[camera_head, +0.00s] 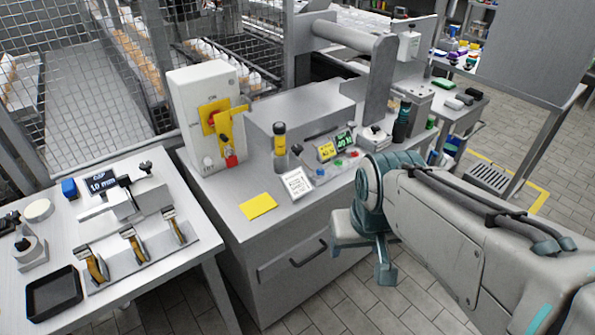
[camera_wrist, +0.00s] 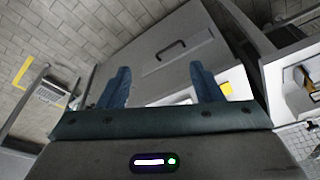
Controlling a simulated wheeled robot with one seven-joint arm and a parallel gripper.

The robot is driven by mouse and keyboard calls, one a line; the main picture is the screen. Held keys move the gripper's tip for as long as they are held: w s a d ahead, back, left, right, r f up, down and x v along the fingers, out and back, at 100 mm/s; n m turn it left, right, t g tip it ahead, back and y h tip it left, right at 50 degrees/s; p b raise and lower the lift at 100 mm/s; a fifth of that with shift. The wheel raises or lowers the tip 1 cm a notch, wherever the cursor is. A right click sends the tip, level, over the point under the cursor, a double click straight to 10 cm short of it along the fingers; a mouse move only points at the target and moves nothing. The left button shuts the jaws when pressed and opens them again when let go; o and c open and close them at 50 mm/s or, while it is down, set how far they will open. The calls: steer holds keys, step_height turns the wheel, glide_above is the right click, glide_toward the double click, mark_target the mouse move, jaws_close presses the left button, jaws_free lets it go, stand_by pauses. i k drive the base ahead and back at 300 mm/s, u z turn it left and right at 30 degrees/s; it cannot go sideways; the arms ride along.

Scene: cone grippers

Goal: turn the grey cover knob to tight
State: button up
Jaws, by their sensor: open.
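I cannot make out for certain which part is the grey cover knob. A small grey fixture with a dark knob (camera_head: 376,131) stands at the right end of the grey bench, just behind my arm. My gripper (camera_head: 367,255) is in front of the bench's cabinet, below the bench top and apart from everything on it. In the wrist view my gripper (camera_wrist: 158,72) shows two blue fingers wide apart with nothing between them. The cabinet front with its dark handle (camera_wrist: 171,50) lies beyond the fingers.
A left table (camera_head: 150,280) holds a clamp fixture and a black tray (camera_head: 53,293). Floor before the cabinet is clear.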

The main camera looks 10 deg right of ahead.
mark_target(351, 125)
steer(key=k, duration=0.65)
steer(key=z, duration=0.6)
steer(key=i, duration=1.3)
steer(key=u, duration=0.55)
steer(key=i, duration=0.45)
steer(key=u, duration=0.35)
